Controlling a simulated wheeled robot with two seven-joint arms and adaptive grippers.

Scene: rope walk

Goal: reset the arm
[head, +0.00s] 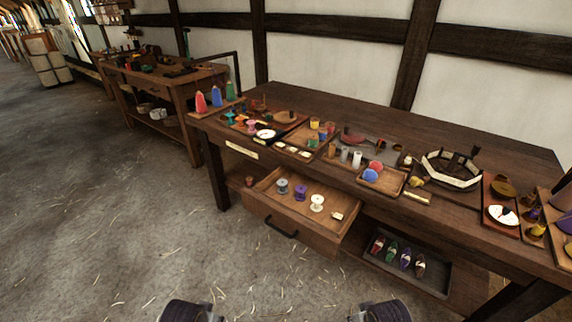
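Two dark, rounded parts of my own arms show at the bottom edge of the head view, one left of centre and one right of centre. They are cut off by the frame. No gripper fingers show, so I cannot see whether either gripper is open or holds anything. Both visible arm parts are over the floor (200,262), in front of the workbench (330,105) and apart from it.
A drawer (262,212) stands pulled out with several spools in it; its dark handle (281,228) faces me. A dark tray (428,278) with several coloured items sits on the lower shelf. Trays and a wooden ring (452,170) crowd the bench top. Straw-strewn floor is clear.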

